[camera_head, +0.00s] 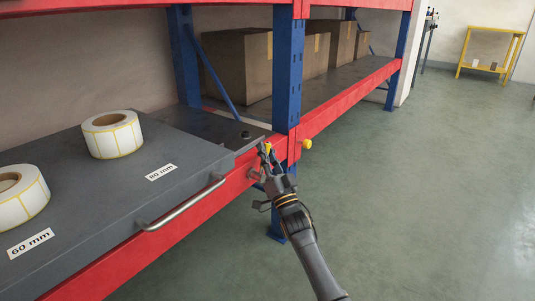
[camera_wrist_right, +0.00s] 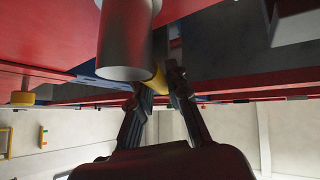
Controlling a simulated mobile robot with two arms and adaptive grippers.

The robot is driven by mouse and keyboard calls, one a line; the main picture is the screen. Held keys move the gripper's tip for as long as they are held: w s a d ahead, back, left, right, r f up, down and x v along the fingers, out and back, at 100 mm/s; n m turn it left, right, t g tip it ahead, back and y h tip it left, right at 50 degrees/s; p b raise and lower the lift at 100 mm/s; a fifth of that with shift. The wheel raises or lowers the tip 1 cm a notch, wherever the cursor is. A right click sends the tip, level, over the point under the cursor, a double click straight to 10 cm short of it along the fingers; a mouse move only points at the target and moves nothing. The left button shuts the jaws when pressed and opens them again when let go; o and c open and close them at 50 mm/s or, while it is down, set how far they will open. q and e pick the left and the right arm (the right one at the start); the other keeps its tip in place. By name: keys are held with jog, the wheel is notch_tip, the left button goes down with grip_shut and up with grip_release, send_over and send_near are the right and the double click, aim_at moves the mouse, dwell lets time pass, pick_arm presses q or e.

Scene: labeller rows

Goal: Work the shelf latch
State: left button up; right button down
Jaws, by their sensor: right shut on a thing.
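The shelf latch shows as a small yellow knob (camera_head: 268,147) at the front of the red beam, just left of the blue upright. My right gripper (camera_head: 264,152) reaches it from the front right and is shut on it. In the right wrist view the yellow knob (camera_wrist_right: 160,80) sits between the two dark fingertips (camera_wrist_right: 160,86), partly hidden by a grey cylinder (camera_wrist_right: 127,45). A second yellow knob (camera_head: 307,144) is on the beam right of the upright, apart from the gripper. The grey sliding shelf (camera_head: 110,205) with a bar handle (camera_head: 182,204) lies left of the gripper. My left gripper is not in view.
Two label rolls stand on the grey shelf, one at the left edge (camera_head: 32,207) and one farther back (camera_head: 122,141). The blue upright (camera_head: 287,75) rises close beside my right gripper. Cardboard boxes (camera_head: 240,68) stand behind it. The floor at right (camera_head: 430,180) is clear.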

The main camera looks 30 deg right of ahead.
dwell(0.4)
jog(key=c, duration=1.3)
grip_release()
jog(key=v, duration=1.2)
jog(key=shift+f, duration=0.1)
